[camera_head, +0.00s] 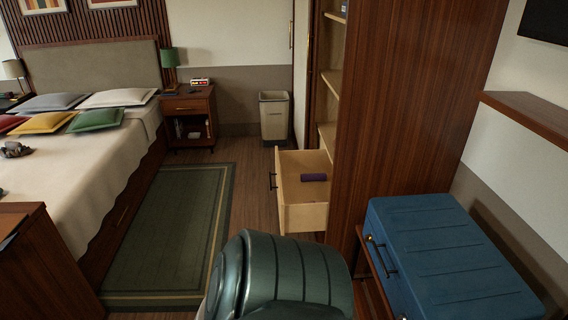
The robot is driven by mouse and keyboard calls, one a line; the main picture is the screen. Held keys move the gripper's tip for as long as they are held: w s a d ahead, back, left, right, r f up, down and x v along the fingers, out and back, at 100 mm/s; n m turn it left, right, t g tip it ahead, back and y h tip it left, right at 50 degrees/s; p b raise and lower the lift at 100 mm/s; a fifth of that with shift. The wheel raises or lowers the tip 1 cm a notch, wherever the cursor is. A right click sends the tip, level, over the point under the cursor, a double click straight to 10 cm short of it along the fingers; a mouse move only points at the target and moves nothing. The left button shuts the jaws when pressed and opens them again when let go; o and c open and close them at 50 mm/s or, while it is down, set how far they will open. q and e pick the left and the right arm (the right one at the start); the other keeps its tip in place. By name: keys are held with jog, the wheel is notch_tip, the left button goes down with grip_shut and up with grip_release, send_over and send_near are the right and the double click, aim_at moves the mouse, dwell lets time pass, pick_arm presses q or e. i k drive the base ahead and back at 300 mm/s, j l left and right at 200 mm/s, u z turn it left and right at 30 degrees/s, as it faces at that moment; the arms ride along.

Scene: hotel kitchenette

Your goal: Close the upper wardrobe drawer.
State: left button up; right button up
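The wardrobe (410,100) stands right of centre, its brown side panel facing me and its open shelves facing left. A pale wooden drawer (303,217) is pulled out to the left from its lower part. The drawer's dark handle (272,180) is on its left face. Neither of my grippers shows in this view.
A blue suitcase (440,265) lies on a low rack at the lower right. A bed (85,165) fills the left. A green rug (170,240) covers the floor between bed and drawer. A bin (274,117) and nightstand (188,118) stand at the back.

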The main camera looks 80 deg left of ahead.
aim_at(296, 215)
jog(key=k+j, duration=0.7)
jog(key=u, duration=2.45)
jog(key=i+j+z, duration=0.15)
jog(key=i, duration=0.4)
jog(key=i+j+z, duration=0.15)
jog(key=i, duration=0.4)
jog(key=i+j+z, duration=0.2)
jog(key=i+j, duration=0.15)
jog(key=i, duration=0.15)
jog(key=i+j+z, duration=0.15)
jog(key=i+j, duration=0.25)
jog(key=i, duration=0.1)
